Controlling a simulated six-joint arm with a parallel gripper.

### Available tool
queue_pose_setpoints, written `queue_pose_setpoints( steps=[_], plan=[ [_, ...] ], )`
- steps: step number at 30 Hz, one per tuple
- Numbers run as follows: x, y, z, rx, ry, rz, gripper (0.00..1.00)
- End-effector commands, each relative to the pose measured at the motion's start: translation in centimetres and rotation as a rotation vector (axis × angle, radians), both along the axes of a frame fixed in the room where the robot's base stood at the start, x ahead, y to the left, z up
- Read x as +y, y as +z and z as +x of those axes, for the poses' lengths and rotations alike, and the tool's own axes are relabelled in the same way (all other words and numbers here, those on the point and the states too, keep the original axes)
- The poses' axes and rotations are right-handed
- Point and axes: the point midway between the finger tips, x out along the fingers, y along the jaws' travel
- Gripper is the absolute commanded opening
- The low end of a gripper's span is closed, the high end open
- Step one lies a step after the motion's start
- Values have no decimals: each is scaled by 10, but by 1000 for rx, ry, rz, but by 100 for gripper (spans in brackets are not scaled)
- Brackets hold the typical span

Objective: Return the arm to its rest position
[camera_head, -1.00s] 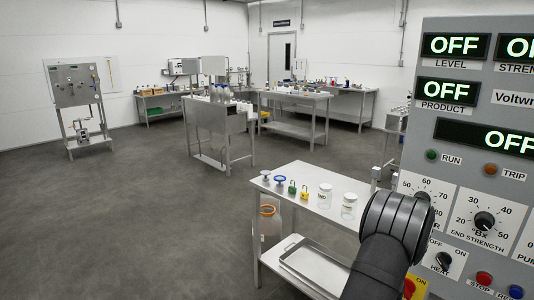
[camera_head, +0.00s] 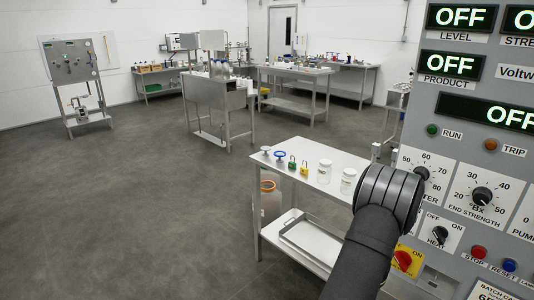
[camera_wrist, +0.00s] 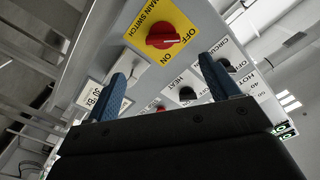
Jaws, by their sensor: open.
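My gripper shows in the wrist view (camera_wrist: 165,85) as two blue fingers standing well apart, open with nothing between them. Beyond the fingers is the control panel (camera_wrist: 180,65) with a red main switch (camera_wrist: 163,35) on a yellow plate. In the head view my dark arm rises from the bottom in front of the grey control panel (camera_head: 455,130), and the gripper itself is hidden. The red main switch (camera_head: 403,261) shows just right of my arm. The panel's displays read OFF.
A steel table (camera_head: 330,192) left of my arm holds jars (camera_head: 324,171), padlocks (camera_head: 304,168) and small valve-like items. Open floor (camera_head: 120,220) spreads to the left.

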Motion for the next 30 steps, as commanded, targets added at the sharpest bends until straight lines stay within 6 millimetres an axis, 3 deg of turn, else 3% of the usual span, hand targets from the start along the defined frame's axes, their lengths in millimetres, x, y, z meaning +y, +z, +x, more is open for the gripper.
queue_pose_setpoints(
  steps=[18,30],
  plan=[
    [-62,0,62,324,0,-328,80],
    [-82,4,81,440,2,-440,80]
  ],
)
